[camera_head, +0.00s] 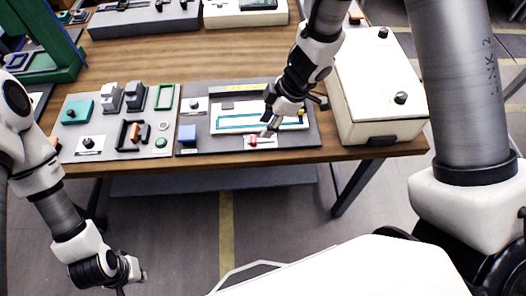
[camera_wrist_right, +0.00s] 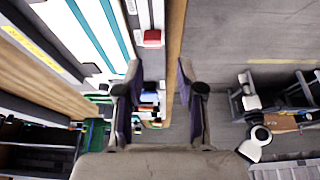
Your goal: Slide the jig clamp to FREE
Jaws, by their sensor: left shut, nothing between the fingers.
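The jig (camera_head: 235,125), a pale block with teal outlines, sits on a dark grey board (camera_head: 190,152) near the table's front edge. The clamp, a small red knob (camera_head: 252,141) on a white label strip, lies at the board's front. The red knob also shows in the right wrist view (camera_wrist_right: 152,38), above the gap between the fingers. My right gripper (camera_head: 269,128) is over the jig, just right of and behind the knob; its fingers (camera_wrist_right: 160,75) are apart and empty. My left gripper (camera_head: 136,276) is shut and empty, low in front of the table. The label text is unreadable.
A white box (camera_head: 372,90) with black knobs stands right of the board. A light panel (camera_head: 70,148) with switches, a green frame and small blocks is at left. A blue block (camera_head: 187,134) stands beside the jig. Open floor lies in front of the table.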

